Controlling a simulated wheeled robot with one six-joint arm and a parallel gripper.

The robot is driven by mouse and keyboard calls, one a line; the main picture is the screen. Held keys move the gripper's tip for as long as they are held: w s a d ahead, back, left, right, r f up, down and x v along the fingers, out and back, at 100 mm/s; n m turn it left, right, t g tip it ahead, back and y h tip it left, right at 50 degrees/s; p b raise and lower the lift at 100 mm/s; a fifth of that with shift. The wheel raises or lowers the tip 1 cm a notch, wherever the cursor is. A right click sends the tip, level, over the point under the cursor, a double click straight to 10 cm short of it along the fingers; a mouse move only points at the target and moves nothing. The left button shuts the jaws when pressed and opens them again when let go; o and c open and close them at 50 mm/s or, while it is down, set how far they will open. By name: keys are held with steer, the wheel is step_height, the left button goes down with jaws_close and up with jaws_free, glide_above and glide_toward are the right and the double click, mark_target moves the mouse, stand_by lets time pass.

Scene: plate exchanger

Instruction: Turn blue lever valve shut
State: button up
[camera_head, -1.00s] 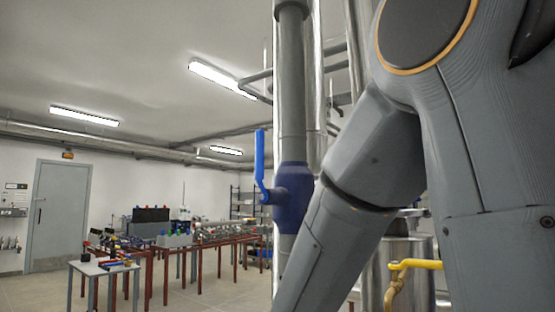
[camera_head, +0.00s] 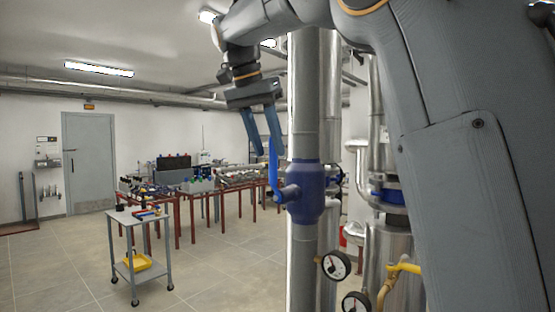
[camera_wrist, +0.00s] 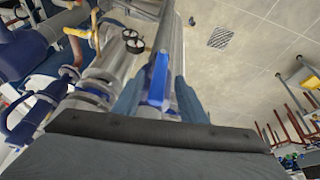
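The blue lever (camera_head: 274,170) stands upright, parallel to the vertical pipe, on the left side of the blue valve body (camera_head: 306,192). My gripper (camera_head: 268,151) points down at the top of the lever with its two blue fingers apart. In the wrist view, the lever (camera_wrist: 159,78) shows between the open fingers (camera_wrist: 157,92), with a gap visible on both sides. I cannot tell whether either finger touches it.
Pressure gauges (camera_head: 335,265) and a yellow-handled valve (camera_head: 404,268) are at lower right. A small cart (camera_head: 140,250) and long tables stand at left, with open floor between.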

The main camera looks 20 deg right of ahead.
steer(key=shift+w+d+r+m, duration=0.1)
steer(key=shift+d+r+m, duration=0.2)
steer(key=shift+r+m, duration=0.3)
steer(key=p, duration=0.3)
glide_above(277, 193)
steer(key=shift+w+d+f, duration=0.1)
steer(key=shift+w+f, duration=0.05)
steer(key=shift+f, duration=1.6)
steer(key=shift+w+f, duration=0.15)
steer(key=shift+f, duration=1.6)
jaws_close()
